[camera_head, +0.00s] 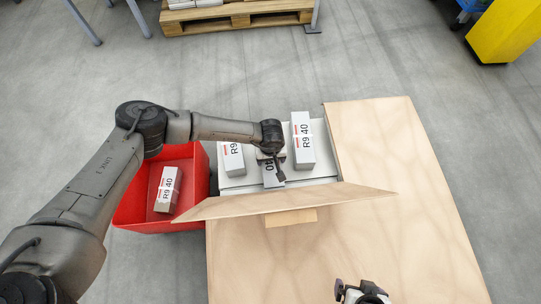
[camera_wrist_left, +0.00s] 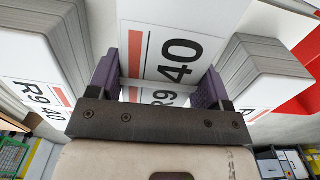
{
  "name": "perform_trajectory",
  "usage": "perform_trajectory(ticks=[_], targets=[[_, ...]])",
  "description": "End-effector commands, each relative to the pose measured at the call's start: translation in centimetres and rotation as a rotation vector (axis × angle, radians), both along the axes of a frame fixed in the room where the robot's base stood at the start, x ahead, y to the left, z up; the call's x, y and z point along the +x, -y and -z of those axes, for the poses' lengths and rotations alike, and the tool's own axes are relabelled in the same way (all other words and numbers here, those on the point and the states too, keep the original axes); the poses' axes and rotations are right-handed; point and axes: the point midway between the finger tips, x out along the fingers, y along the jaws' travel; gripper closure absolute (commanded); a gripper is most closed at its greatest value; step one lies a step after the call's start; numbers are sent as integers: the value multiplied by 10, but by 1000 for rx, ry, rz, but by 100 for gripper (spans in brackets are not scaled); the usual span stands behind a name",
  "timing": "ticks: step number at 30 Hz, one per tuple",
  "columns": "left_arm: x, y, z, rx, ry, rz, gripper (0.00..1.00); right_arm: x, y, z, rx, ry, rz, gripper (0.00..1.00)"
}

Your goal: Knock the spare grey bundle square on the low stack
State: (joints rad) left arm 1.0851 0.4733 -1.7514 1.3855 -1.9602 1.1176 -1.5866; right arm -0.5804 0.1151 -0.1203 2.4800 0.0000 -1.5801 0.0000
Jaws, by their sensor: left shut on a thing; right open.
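My left gripper (camera_head: 273,160) reaches down over the pale tray between two bundles. In the left wrist view its purple fingers (camera_wrist_left: 157,85) are shut on a bundle labelled R9 40 (camera_wrist_left: 160,96); the head view shows part of this bundle (camera_head: 271,178) below the gripper. Its lower part and what it rests on are hidden. One bundle (camera_head: 233,158) stands left of it and a taller-looking one (camera_head: 302,145) right of it. Which stack is the low one I cannot tell. My right gripper (camera_head: 352,292) is open and empty at the bottom edge.
A red crate (camera_head: 126,211) at the left holds one bundle (camera_head: 166,190). A tilted wooden board (camera_head: 290,203) stands in front of the pale tray (camera_head: 322,130). The wooden table (camera_head: 400,240) is clear on the right. A pallet (camera_head: 237,18) and yellow bin (camera_head: 505,30) are far back.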

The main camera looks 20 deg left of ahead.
Motion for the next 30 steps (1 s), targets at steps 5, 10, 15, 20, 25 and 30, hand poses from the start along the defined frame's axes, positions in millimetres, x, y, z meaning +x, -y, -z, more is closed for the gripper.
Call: perform_trajectory(ticks=[5,10,15,20,25,30], targets=[[-1,2,-2,-2,2,1,97,0,0,-3,0,0,1,2],[-4,4,-2,-2,3,1,97,0,0,-4,0,0,1,2],[-6,5,-2,-2,3,1,97,0,1,-6,-3,-1,-1,2],[-9,7,-2,-2,2,1,97,0,2,-7,-8,-1,-5,2],[-11,8,-2,-2,2,1,97,0,3,-9,-10,-1,-6,2],[-14,9,-2,-3,1,2,97,0,3,-10,-10,-1,-6,2]])
